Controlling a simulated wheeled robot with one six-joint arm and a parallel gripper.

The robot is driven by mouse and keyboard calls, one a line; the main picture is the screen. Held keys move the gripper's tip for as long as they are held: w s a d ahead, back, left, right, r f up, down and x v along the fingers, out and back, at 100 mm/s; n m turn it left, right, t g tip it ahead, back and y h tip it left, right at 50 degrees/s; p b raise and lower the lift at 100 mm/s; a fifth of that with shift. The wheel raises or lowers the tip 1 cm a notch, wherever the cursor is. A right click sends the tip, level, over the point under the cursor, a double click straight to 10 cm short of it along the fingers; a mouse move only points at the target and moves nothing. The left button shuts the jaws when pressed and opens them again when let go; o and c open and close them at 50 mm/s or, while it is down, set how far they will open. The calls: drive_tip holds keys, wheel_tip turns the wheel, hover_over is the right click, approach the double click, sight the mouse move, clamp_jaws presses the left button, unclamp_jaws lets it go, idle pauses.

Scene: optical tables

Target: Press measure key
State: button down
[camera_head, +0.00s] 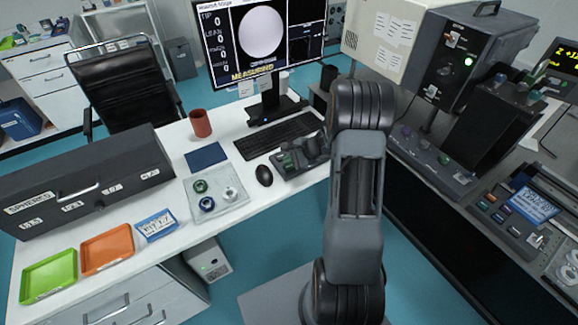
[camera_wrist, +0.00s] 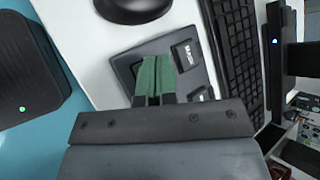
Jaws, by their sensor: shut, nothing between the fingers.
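The keypad (camera_head: 290,172) is a dark grey box on the white desk, between the mouse and the keyboard. In the wrist view the keypad (camera_wrist: 203,48) shows a dark key (camera_wrist: 187,55) with pale lettering too blurred to read surely, and part of another key (camera_wrist: 201,95). My gripper (camera_wrist: 155,62) has green fingertips pressed together, with nothing between them. The fingertips are over the keypad beside the lettered key and hide part of its face. I cannot tell whether they touch a key. The monitor (camera_head: 262,40) shows a white disc and the yellow word MEASURING.
A black mouse (camera_head: 264,175) and a keyboard (camera_head: 277,136) lie close to the keypad. Instruments stand on the bench at right.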

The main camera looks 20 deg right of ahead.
sight(289, 167)
drive_tip(key=shift+r+p, duration=1.6)
drive_tip(key=shift+r, duration=0.95)
drive_tip(key=s+a+r+n+g+h, duration=0.25)
drive_tip(key=s+a+n+g, duration=0.2)
drive_tip(key=s+n, duration=0.5)
drive_tip(key=s+a+r+n+t+h, duration=0.1)
drive_tip(key=s+a+r+n+h, duration=0.1)
drive_tip(key=s+r, duration=0.4)
drive_tip(key=s+a+r+n+t+h, duration=0.1)
drive_tip(key=s+a+r+n, duration=0.3)
drive_tip(key=r, duration=0.5)
drive_tip(key=shift+s+n+h, duration=0.65)
drive_tip(key=shift+s+n, duration=0.3)
